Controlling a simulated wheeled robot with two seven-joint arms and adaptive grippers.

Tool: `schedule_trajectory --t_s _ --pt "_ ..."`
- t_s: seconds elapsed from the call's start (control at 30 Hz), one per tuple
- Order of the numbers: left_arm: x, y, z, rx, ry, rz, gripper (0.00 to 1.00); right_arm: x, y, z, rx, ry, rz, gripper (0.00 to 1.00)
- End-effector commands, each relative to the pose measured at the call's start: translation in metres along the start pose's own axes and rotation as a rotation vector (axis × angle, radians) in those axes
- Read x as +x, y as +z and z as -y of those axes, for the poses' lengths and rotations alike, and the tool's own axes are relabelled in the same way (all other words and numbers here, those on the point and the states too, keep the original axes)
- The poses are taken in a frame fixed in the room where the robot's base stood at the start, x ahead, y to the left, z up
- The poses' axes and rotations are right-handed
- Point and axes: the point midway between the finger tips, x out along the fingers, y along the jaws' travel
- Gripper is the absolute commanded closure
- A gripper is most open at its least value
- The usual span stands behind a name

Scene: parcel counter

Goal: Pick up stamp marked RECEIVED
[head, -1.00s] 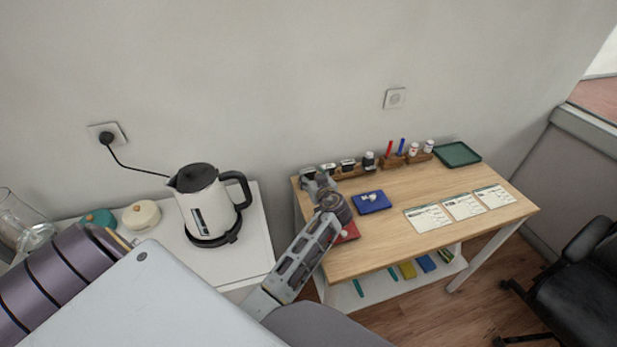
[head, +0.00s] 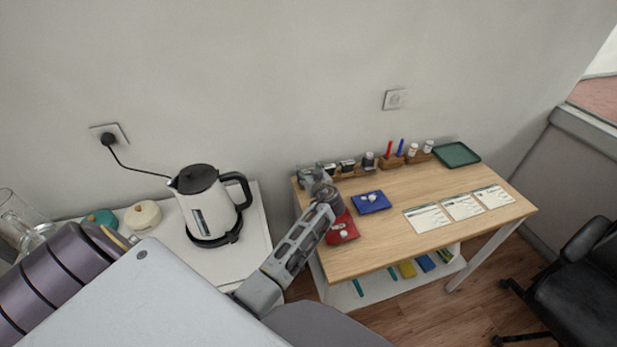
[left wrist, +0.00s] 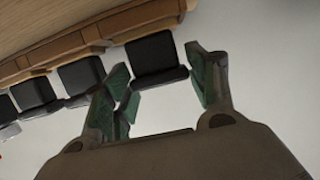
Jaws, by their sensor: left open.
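Several stamps with dark heads stand in a wooden rack along the back of the wooden table; one is this stamp (head: 347,165). I cannot read RECEIVED on any of them. My left gripper (head: 310,174) is at the rack's left end and partly hides it. In the left wrist view my left gripper (left wrist: 160,72) is open, with green finger pads. A black stamp head (left wrist: 156,58) shows between and just beyond the fingertips; contact cannot be told. More black heads (left wrist: 82,75) line up to the left. My right gripper is not seen.
A red ink pad (head: 341,232) and a blue ink pad (head: 370,203) lie in front of the rack. Printed cards (head: 462,207) and a green tray (head: 457,153) are on the right. A kettle (head: 205,205) stands on the left counter.

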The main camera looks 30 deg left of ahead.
Motion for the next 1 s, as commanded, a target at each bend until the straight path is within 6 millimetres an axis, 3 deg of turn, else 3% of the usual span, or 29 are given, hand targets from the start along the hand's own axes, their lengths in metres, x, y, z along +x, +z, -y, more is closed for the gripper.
schedule_trajectory --t_s 0.6,0.87,1.0 --pt "0.0077 0.0002 0.0005 -0.001 -0.001 0.0 0.43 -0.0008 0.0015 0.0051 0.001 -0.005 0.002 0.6" --pt "0.0076 0.0002 0.0005 -0.001 -0.001 0.0 0.73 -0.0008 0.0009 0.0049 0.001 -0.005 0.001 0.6" --pt "0.0076 0.0 0.0004 -0.001 -0.001 0.0 0.73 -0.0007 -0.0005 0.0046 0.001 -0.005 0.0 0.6"
